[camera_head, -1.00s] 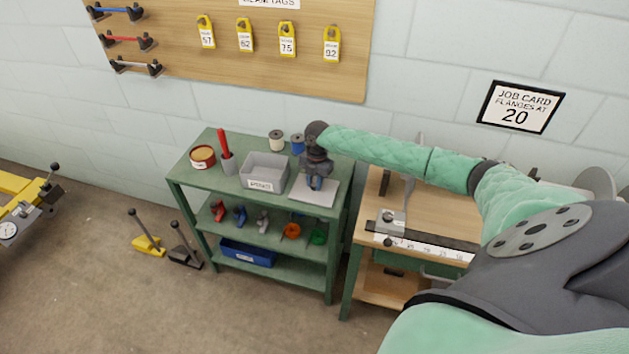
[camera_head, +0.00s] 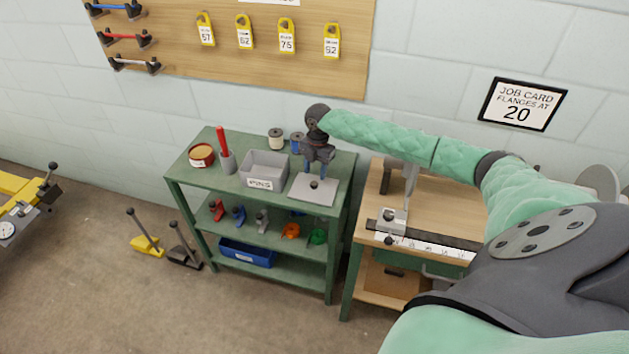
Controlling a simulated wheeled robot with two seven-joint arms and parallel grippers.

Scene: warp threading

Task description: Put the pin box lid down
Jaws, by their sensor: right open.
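The pin box lid (camera_head: 313,192) is a flat grey square plate with a small dark knob. It lies on the top shelf of the green rack, to the right of the open grey pin box (camera_head: 265,169) labelled PINS. My right gripper (camera_head: 320,172) is open just above and behind the lid's knob, pointing down, with a visible gap to it. My left gripper is not in view.
The green rack (camera_head: 215,186) also holds a red-brown tin (camera_head: 201,155), a grey cup with a red handle (camera_head: 226,155) and two spools behind the box. A wooden bench (camera_head: 366,225) stands close on the right.

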